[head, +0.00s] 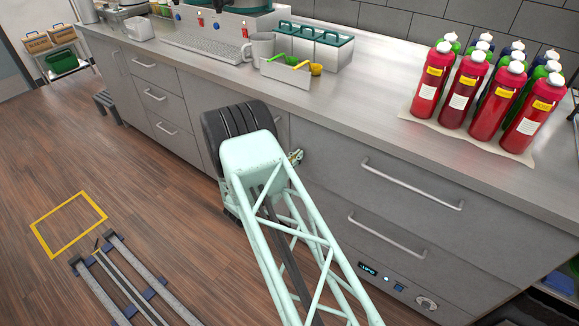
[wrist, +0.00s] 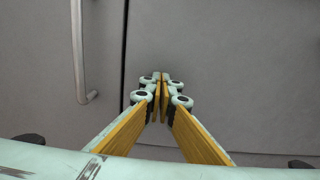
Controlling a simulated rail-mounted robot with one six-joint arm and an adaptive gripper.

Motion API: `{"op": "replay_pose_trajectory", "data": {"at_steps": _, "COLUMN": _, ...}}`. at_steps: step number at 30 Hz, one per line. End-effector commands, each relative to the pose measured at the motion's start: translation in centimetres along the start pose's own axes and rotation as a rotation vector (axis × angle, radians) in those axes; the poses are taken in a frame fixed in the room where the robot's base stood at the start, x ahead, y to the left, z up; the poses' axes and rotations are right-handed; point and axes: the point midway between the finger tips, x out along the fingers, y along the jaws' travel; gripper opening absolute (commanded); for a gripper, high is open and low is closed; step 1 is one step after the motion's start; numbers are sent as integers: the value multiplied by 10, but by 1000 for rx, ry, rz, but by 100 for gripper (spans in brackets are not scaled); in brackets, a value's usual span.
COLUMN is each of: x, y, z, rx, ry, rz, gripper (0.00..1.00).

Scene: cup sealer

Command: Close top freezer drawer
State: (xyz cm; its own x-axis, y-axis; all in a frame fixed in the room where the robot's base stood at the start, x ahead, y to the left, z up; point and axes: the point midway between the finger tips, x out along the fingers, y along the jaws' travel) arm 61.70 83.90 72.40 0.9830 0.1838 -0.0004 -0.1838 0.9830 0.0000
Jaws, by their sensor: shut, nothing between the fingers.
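The top freezer drawer (head: 385,160) is a wide grey front with a long horizontal bar handle (head: 413,183), under the counter at the right in the head view. Its front looks about flush with the fronts around it. My gripper (wrist: 163,84) is shut and empty, with its yellow finger pads meeting at the tips. In the wrist view the tips are before grey fronts, near a dark seam, with a bar handle (wrist: 80,55) to their left. I cannot tell whether they touch. In the head view my gripper (head: 297,157) is mostly hidden behind my arm, near the drawer's left edge.
A lower drawer with its own handle (head: 387,235) sits beneath, above a small display (head: 368,268) and a knob (head: 427,303). Red bottles (head: 470,90) and a caddy (head: 309,47) stand on the counter (head: 370,75). Open wooden floor (head: 150,210) lies left of my arm.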

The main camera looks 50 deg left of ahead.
Motion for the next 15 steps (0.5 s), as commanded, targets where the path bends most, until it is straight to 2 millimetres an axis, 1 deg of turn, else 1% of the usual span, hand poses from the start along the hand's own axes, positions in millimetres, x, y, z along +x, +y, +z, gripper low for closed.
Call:
{"op": "replay_pose_trajectory", "data": {"at_steps": 3, "x": 10, "y": 1, "z": 0, "rx": 0, "ry": -1, "rz": 1, "gripper": 0}}
{"op": "replay_pose_trajectory", "data": {"at_steps": 6, "x": 14, "y": 1, "z": 0, "rx": 0, "ry": -1, "rz": 1, "gripper": 0}}
{"op": "replay_pose_trajectory", "data": {"at_steps": 15, "x": 16, "y": 1, "z": 1, "rx": 1, "ry": -1, "rz": 1, "gripper": 0}}
